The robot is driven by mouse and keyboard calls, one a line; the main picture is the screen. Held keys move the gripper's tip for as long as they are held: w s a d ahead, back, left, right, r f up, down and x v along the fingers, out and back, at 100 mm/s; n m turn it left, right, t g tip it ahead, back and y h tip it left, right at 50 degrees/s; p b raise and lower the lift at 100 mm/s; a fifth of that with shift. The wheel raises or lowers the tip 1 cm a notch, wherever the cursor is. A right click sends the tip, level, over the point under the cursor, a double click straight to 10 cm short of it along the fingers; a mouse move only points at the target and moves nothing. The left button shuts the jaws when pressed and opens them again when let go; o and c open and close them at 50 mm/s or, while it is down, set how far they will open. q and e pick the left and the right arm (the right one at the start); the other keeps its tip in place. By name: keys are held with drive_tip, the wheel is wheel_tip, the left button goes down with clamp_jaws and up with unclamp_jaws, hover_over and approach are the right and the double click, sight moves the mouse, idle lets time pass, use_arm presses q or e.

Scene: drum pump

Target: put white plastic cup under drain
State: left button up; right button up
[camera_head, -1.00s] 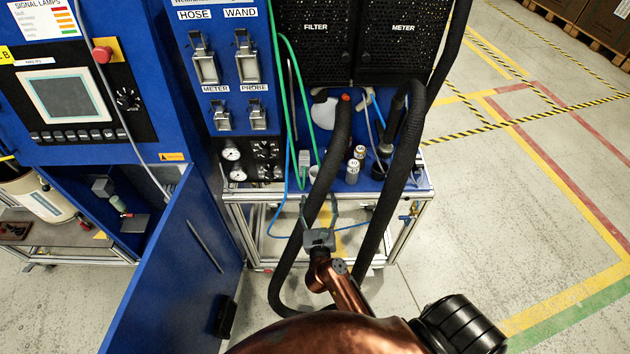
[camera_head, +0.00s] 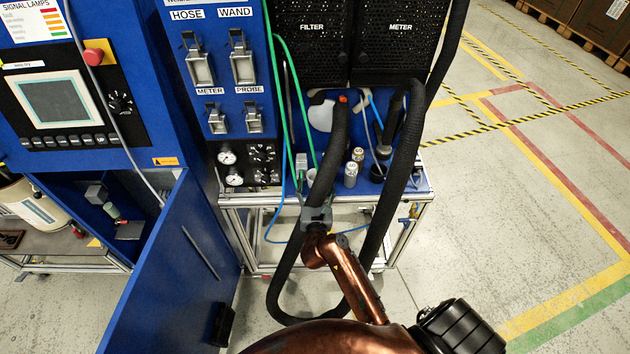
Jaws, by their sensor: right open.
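A small white cup (camera_head: 312,176) stands on the blue bench top, just left of the thick black hose and partly hidden by it. My right gripper (camera_head: 317,196) is open and empty at the front edge of the bench, a little nearer to me than the cup. Its fingers point toward the bench and overlap the black hose in the picture, so I cannot tell if they touch it. A small valve with a blue and yellow handle (camera_head: 408,219) sits at the right front of the cart; I cannot tell if it is the drain. My left gripper is not in view.
Small cans (camera_head: 350,176) stand right of the hose. A white jug (camera_head: 322,114) is behind it. Thick black hoses (camera_head: 381,225) loop in front of the cart. An open blue cabinet door (camera_head: 175,270) stands at the left. The floor at the right is clear.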

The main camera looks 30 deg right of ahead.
drive_tip(key=shift+c, duration=0.7)
drive_tip(key=c, duration=1)
drive_tip(key=shift+o, duration=0.2)
drive_tip(key=shift+r, duration=0.1)
